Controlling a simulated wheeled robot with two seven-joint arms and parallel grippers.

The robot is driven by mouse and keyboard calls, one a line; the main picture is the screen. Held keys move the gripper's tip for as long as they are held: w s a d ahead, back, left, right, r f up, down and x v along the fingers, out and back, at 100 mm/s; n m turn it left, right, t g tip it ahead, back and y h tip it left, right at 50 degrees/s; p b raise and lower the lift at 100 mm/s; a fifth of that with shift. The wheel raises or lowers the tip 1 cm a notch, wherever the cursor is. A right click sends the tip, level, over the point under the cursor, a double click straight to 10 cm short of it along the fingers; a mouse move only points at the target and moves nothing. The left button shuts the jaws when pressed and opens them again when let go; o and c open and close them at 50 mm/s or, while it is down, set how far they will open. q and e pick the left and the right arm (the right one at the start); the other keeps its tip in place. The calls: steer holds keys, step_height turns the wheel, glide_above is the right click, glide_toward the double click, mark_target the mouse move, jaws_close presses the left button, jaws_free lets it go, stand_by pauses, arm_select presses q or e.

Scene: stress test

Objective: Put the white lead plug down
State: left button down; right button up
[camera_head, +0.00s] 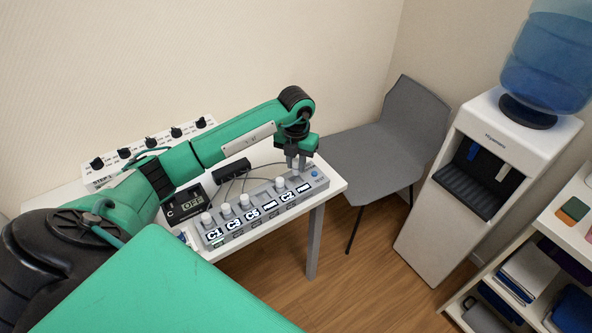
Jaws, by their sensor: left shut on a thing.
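My left gripper (295,163) points down over the right part of a grey connector box (260,226) on the white table. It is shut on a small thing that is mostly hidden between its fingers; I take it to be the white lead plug. Several white plugs stand in a row on the box behind labels such as C1, C3, C5 and C2. I cannot tell whether the held plug touches the box. My right gripper does not show.
A black box reading OFF (192,204) and a small black block (231,170) with dark leads stand behind the connector box. A white panel with black knobs (151,143) is at the back. A grey chair (375,160) and a water dispenser (468,190) stand right.

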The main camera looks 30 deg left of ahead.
mark_target(296, 173)
arm_select(q)
steer(key=shift+f, duration=0.3)
step_height(296, 173, down, 4)
steer(key=shift+r+p, duration=0.1)
steer(key=shift+p, duration=0.3)
steer(key=c, duration=1.3)
jaws_free()
steer(key=shift+o, duration=0.2)
